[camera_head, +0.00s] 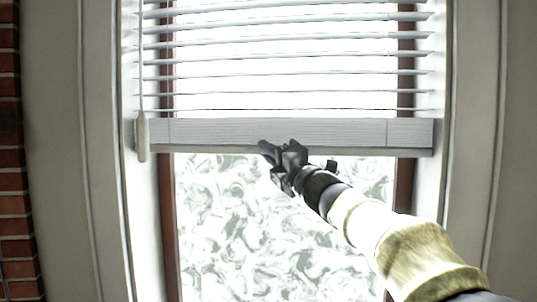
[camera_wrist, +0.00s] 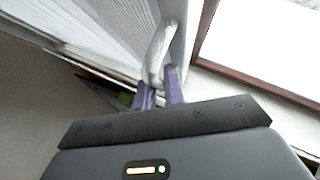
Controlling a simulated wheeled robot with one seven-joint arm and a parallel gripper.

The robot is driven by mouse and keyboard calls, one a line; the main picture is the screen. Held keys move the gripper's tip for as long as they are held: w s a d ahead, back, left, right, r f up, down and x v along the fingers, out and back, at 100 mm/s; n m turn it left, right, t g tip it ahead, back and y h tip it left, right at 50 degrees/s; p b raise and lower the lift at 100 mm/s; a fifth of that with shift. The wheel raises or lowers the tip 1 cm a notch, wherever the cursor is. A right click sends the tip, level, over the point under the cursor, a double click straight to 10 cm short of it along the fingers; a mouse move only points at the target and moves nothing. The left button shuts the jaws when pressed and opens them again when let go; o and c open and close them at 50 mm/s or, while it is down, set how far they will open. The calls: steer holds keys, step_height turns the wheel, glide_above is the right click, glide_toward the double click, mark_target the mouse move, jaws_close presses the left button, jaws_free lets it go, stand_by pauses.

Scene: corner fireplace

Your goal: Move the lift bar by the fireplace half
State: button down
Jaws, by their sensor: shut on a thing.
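The lift bar (camera_head: 215,133) is the wide pale bottom rail of a window blind, level across the window in the head view. My gripper (camera_head: 280,150) is at its lower edge, near the middle, and is shut on it. In the wrist view the two purple fingers (camera_wrist: 160,88) close at the pale bar (camera_wrist: 181,42). The exact contact is partly hidden by the fingers and the gripper body.
Blind slats (camera_head: 280,60) hang above the bar, spaced apart. A pale cord pull (camera_head: 142,138) hangs at its left end. Patterned glass (camera_head: 230,230) shows below. The window frame flanks both sides, and a brick edge (camera_head: 14,150) stands at far left.

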step_height(320, 180, down, 24)
steer(key=b, duration=2.2)
steer(key=shift+r, duration=0.1)
steer(key=c, duration=1.8)
jaws_free()
steer(key=shift+o, duration=0.2)
steer(key=b+v, duration=0.1)
steer(key=v, duration=1.6)
steer(key=shift+d, duration=0.15)
